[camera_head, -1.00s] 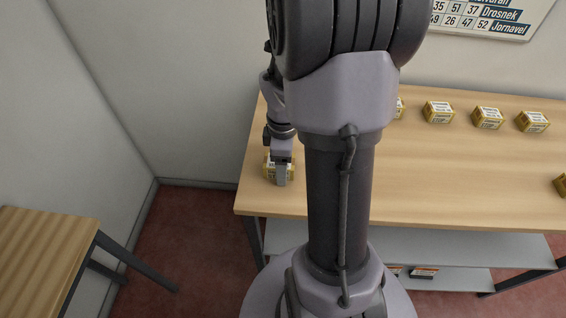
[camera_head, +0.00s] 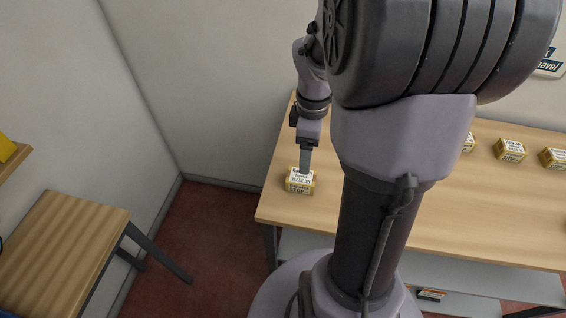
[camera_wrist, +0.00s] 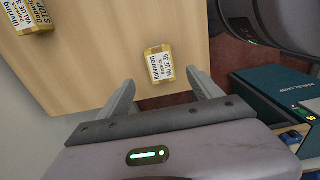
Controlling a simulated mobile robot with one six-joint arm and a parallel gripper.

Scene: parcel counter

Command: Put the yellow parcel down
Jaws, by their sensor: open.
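The yellow parcel (camera_head: 299,183), a small box with a white printed label, rests on the wooden counter (camera_head: 287,210) near its front left corner. It also shows in the wrist view (camera_wrist: 161,66), just beyond my fingertips. My gripper (camera_head: 305,170) is just above and behind it. In the wrist view, my gripper (camera_wrist: 162,78) has its two fingers spread apart, with nothing between them. The parcel appears free of the fingers.
More yellow parcels (camera_head: 510,150) stand along the back of the counter. One parcel (camera_wrist: 30,14) shows at the wrist view's upper left. A smaller wooden table (camera_head: 65,245) stands at the left, with red floor (camera_head: 205,235) between. A lower shelf (camera_head: 470,280) runs under the counter.

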